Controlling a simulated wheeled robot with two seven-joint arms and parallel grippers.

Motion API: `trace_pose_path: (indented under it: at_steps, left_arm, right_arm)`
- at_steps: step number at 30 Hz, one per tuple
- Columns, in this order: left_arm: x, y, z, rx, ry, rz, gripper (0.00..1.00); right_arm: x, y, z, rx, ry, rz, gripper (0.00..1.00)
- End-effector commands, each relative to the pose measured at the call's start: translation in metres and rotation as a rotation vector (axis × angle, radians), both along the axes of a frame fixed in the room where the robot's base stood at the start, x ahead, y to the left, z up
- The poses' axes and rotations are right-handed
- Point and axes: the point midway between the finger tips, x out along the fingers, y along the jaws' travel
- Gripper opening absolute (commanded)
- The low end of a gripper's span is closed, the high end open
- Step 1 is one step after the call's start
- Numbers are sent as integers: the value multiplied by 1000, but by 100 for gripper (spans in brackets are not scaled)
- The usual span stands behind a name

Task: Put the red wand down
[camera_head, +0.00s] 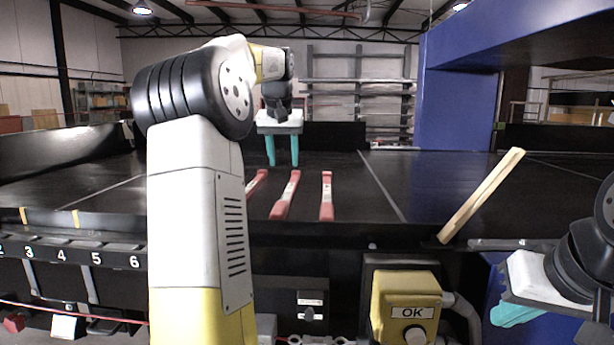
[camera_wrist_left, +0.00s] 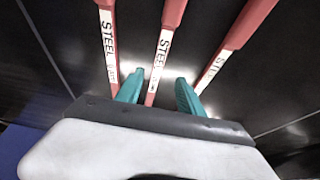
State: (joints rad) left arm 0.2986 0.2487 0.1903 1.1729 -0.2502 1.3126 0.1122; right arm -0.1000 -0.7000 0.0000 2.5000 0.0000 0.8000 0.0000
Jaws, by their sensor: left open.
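Three red wands with white STEEL labels lie side by side on the black conveyor surface: a left wand (camera_head: 257,184), a middle wand (camera_head: 286,195) and a right wand (camera_head: 327,195). In the left wrist view they are a left one (camera_wrist_left: 109,45), a middle one (camera_wrist_left: 164,45) and a right one (camera_wrist_left: 222,60). My left gripper (camera_head: 283,164) is open and empty, pointing down behind the wands. In the left wrist view, the middle wand shows between its teal fingers (camera_wrist_left: 158,80); contact cannot be told. My right gripper (camera_head: 515,313) is at the lower right, away from the wands, partly visible.
A pale wooden bar (camera_head: 482,195) slants up at the conveyor's front edge on the right. A yellow OK button box (camera_head: 405,290) stands below the front edge. A blue housing (camera_head: 465,110) rises at the back right. The black surface (camera_head: 430,175) right of the wands is clear.

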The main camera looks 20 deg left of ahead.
Motion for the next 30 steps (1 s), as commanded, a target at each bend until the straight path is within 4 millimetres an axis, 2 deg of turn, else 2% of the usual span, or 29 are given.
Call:
trace_pose_path:
  at_steps: [5,8,11,14,20,24,27,30]
  left_arm:
    - [-5,-5,5,1,-3,-8,45]
    - [-20,-22,7,2,-13,-36,45]
    - [-51,-50,7,4,-30,-86,45]
    - [-91,-81,0,-3,-54,-140,45]
    - [-180,-131,-38,-42,-106,-232,45]
    - [-236,-155,-76,-80,-139,-282,45]
    - [-269,-169,-103,-108,-158,-310,45]
    - [-291,-177,-125,-131,-170,-328,45]
  right_arm:
    - [0,0,0,0,0,0,0]
    - [0,0,0,0,0,0,0]
    - [0,0,0,0,0,0,0]
    - [0,0,0,0,0,0,0]
    - [0,0,0,0,0,0,0]
    - [0,0,0,0,0,0,0]
    - [0,0,0,0,0,0,0]
    - [0,0,0,0,0,0,0]
